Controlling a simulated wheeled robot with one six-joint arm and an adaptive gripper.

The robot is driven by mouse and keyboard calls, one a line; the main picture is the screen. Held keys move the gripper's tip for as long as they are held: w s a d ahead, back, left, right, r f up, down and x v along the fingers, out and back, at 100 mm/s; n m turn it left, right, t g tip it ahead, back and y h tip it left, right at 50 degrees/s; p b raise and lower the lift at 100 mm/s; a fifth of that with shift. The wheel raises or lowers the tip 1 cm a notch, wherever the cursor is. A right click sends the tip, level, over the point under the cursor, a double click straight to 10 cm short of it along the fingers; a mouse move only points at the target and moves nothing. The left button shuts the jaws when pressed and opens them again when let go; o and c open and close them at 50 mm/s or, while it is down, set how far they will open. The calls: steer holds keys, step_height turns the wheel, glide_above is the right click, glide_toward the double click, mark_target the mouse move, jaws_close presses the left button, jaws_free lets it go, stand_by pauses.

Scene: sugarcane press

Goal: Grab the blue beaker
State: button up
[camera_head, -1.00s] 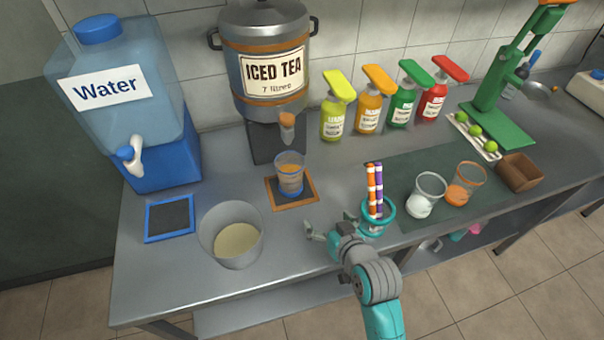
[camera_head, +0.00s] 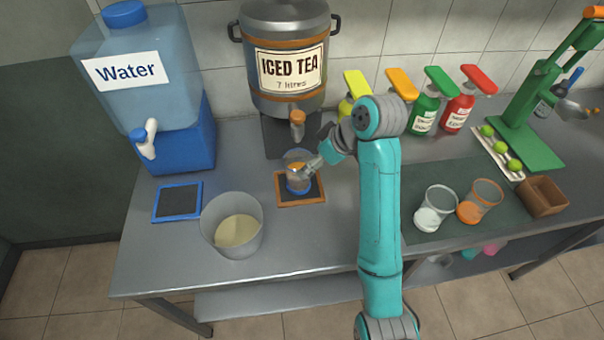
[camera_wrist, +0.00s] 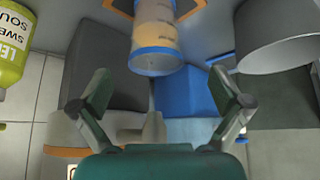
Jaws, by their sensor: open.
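The blue beaker (camera_head: 296,184), clear with a blue band and brownish contents, stands upright on the orange-framed dark mat (camera_head: 314,201) in front of the iced tea dispenser. My gripper (camera_head: 312,165) is at its right side in the head view, partly covering it. In the wrist view the blue beaker (camera_wrist: 155,35) appears upside down, its blue-banded end towards my gripper (camera_wrist: 163,95). The fingers are spread wide, with nothing between their tips. The beaker lies ahead of the fingers, apparently apart from them.
The iced tea dispenser (camera_head: 288,60) with its tap (camera_head: 297,122) stands just behind the beaker. A grey pot (camera_head: 232,228) is at front left, the water dispenser (camera_head: 140,90) at back left. Two cups (camera_head: 435,208) (camera_head: 481,200) are farther right.

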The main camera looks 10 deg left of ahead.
steer(key=x, duration=0.4)
steer(key=shift+a+f, duration=0.1)
steer(key=shift+f, duration=0.2)
steer(key=shift+w+x, duration=0.2)
steer(key=shift+x, duration=1.3)
steer(key=shift+w+x, duration=0.2)
steer(key=shift+x, duration=1.3)
steer(key=shift+r, duration=0.1)
steer(key=shift+d, duration=0.25)
steer(key=c, duration=1.4)
